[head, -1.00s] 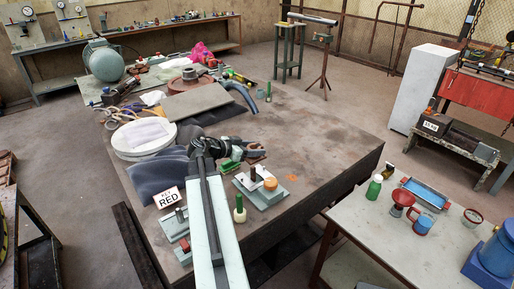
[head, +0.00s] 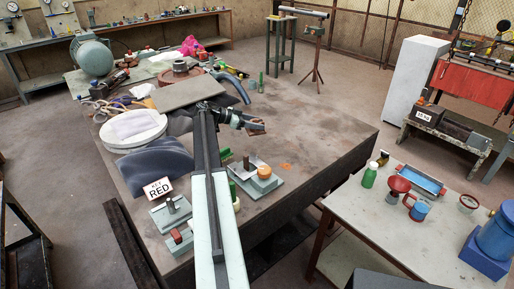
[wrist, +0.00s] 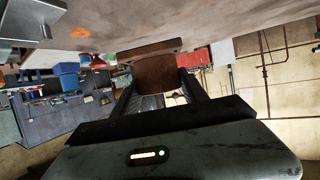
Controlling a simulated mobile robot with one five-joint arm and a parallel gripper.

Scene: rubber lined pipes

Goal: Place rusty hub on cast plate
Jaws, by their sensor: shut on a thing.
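The rusty hub (wrist: 156,73) is a brown flanged cylinder held between my gripper's two fingers (wrist: 157,92) in the wrist view. In the head view, my gripper (head: 248,124) reaches out over the middle of the table, with the brown hub (head: 257,129) at its tip. The hub appears above the tabletop; its exact height is hard to tell. A flat grey slab (head: 188,93) lies on the table beyond and left of my gripper and looks like the cast plate, though I cannot be sure. My arm hides part of the table below the gripper.
A reddish-brown round flange (head: 180,78) stands behind the slab. White discs (head: 133,130) and a dark curved sheet (head: 155,168) lie left of my arm. Grey fixtures with posts (head: 257,180) stand near the front. The tabletop (head: 320,125) right of my gripper is largely clear.

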